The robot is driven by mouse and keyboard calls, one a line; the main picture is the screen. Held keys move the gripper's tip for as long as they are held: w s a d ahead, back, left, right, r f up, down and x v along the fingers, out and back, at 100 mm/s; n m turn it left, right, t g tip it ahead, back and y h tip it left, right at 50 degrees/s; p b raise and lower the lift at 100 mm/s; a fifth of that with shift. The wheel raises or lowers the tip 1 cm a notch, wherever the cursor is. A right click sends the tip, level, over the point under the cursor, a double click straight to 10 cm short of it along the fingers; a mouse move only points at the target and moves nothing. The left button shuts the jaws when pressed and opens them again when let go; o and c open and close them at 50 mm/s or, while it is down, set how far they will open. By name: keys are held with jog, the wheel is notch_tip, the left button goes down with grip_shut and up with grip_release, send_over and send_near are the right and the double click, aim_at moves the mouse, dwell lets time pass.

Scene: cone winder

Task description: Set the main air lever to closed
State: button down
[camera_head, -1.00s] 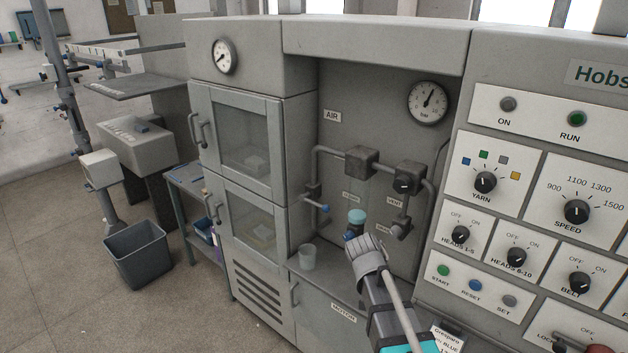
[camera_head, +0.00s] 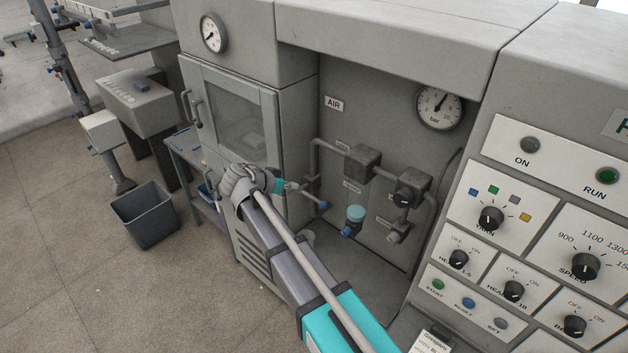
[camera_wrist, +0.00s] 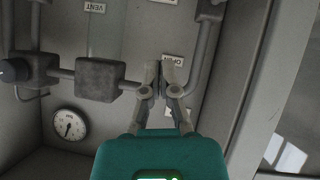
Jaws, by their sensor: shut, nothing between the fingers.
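The main air lever (camera_head: 322,205) has a blue tip and sits on the pipe at the left of the air recess in the head view. It points right and slightly down from its valve (camera_head: 311,186). My gripper (camera_head: 297,188) is shut and empty, with its fingertips just left of the valve in the picture; I cannot tell whether they touch it. In the wrist view my gripper (camera_wrist: 160,78) is in front of the pipework, next to an OPEN label (camera_wrist: 174,62). The lever cannot be made out there. A second label (camera_wrist: 180,116) is partly hidden by a finger.
Pipes join two dark blocks (camera_head: 362,163) inside the recess. The cabinet door (camera_head: 236,112) borders the recess on the left, the control panel (camera_head: 520,215) on the right.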

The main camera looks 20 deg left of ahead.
jog(key=shift+s+a+r, duration=0.1)
jog(key=shift+a+r, duration=0.25)
jog(key=shift+a, duration=0.25)
jog(key=shift+f, duration=0.1)
jog(key=b, duration=0.6)
send_over(313, 198)
jog(key=s, duration=0.2)
notch_tip(313, 198, down, 6)
jog(key=shift+w+d+f+b, duration=0.1)
jog(key=shift+d+f+b, duration=0.1)
jog(key=shift+f+b, duration=0.65)
jog(key=shift+w+d+f+b, duration=0.1)
jog(key=shift+d+f+b, duration=0.05)
jog(key=shift+f+b, duration=0.6)
